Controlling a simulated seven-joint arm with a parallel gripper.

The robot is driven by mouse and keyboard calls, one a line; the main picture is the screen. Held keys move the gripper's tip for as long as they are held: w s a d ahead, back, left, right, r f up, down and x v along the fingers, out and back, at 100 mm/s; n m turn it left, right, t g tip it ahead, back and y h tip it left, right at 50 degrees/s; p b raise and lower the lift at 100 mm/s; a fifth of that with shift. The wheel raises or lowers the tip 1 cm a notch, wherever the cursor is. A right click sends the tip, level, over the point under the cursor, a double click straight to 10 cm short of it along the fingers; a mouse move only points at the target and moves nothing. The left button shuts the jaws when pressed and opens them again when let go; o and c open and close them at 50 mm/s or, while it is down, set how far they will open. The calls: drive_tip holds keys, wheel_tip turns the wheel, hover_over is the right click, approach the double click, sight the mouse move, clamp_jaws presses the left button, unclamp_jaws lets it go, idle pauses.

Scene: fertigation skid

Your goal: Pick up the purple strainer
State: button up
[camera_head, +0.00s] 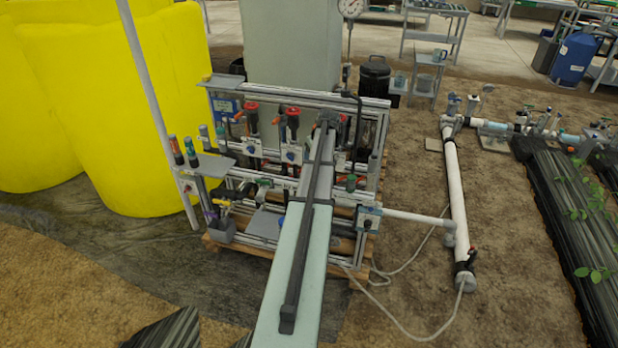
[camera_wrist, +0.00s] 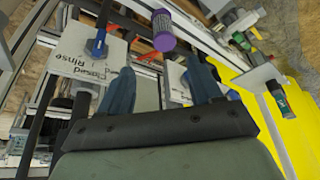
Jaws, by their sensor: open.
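The purple strainer (camera_wrist: 160,28) shows in the wrist view at the top centre, a short cylinder with a mesh-like side and a solid purple end. My gripper (camera_wrist: 160,76) is open, with its two blue fingers spread apart. The strainer lies beyond the fingertips, roughly in line with the gap between them, and nothing is held. The distance from fingertips to strainer is hard to tell. In the head view my arm reaches over the skid, and I cannot make out the strainer there.
The skid's metal frame (camera_head: 335,97) carries red-handled valves (camera_head: 293,112) and pipes close around my arm. Labelled white plates (camera_wrist: 88,60) and blue handles lie near the fingers. Yellow tanks (camera_head: 110,110) stand left.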

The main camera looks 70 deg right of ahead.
drive_tip(key=x, duration=0.6)
drive_tip(key=shift+w+d+f, duration=0.1)
drive_tip(key=shift+w+f, duration=0.05)
drive_tip(key=shift+f, duration=0.2)
drive_tip(key=shift+a+x, duration=0.2)
drive_tip(key=shift+x, duration=1.35)
drive_tip(key=shift+a+x, duration=0.2)
drive_tip(key=shift+x, duration=1.35)
drive_tip(key=shift+w, duration=0.1)
drive_tip(key=c, duration=1)
